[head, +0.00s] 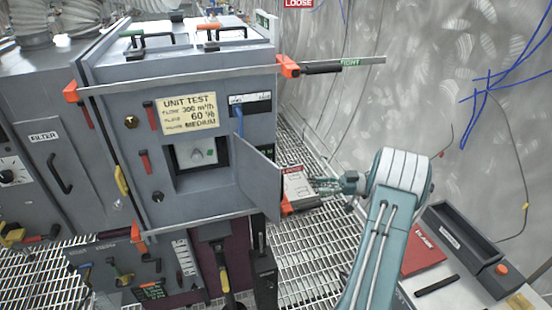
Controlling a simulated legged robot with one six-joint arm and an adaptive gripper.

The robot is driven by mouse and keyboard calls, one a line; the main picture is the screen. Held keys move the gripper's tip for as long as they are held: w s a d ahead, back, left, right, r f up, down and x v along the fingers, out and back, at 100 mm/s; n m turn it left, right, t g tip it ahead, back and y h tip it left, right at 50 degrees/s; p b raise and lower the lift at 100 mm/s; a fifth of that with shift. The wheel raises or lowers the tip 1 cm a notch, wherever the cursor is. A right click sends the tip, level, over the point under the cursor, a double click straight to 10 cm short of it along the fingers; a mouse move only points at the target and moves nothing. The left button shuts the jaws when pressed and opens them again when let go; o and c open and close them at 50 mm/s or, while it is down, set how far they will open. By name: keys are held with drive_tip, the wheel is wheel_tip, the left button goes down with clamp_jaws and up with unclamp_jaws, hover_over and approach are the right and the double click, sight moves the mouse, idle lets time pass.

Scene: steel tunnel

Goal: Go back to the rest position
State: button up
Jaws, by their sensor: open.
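My gripper (327,187) is at the right of the grey test unit (120,70), its fingers pointing left. The fingers are small in view; they look empty and spread. My teal and white arm rises from the bottom edge and bends left at its top joint. The fingertips are close to a white and red card marked LOOSE (295,184); I cannot tell whether they touch it. The unit's small door (258,180) stands open, between the opening and my gripper.
A long bar with orange clamps (288,66) juts right from the unit's top. At the lower right are a red box (423,250) and a dark tray (455,240). A grey filter cabinet (50,150) stands at the left. Metal grating (320,245) covers the floor.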

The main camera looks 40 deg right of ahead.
drive_tip(key=w+a+r+m+t+h, duration=0.1)
drive_tip(key=w+a+r+t+h, duration=0.1)
drive_tip(key=w+a+r+h, duration=0.25)
drive_tip(key=w+a+r+m+t+h, duration=0.1)
drive_tip(key=w+r+t+h, duration=0.15)
drive_tip(key=w+r, duration=0.4)
drive_tip(key=w+a+r+m+t+h, duration=0.1)
drive_tip(key=w+a+r+h, duration=0.25)
drive_tip(key=w+r, duration=0.2)
drive_tip(key=s+a+r+m+h, duration=0.1)
drive_tip(key=a+r+m+h, duration=0.25)
drive_tip(key=r+h, duration=0.25)
drive_tip(key=s+a+f+m+g, duration=0.1)
drive_tip(key=s+a+f+g, duration=0.2)
drive_tip(key=s+a, duration=0.5)
drive_tip(key=s+a+f+m+g+y, duration=0.1)
drive_tip(key=s+a+f+m+g, duration=0.1)
drive_tip(key=s+a, duration=0.6)
drive_tip(key=s+a+f+m+g, duration=0.1)
drive_tip(key=s+a+f+g, duration=0.3)
drive_tip(key=s+a, duration=0.4)
drive_tip(key=s+g, duration=0.1)
drive_tip(key=s, duration=0.5)
drive_tip(key=shift+s+y, duration=0.35)
drive_tip(key=shift+s, duration=0.05)
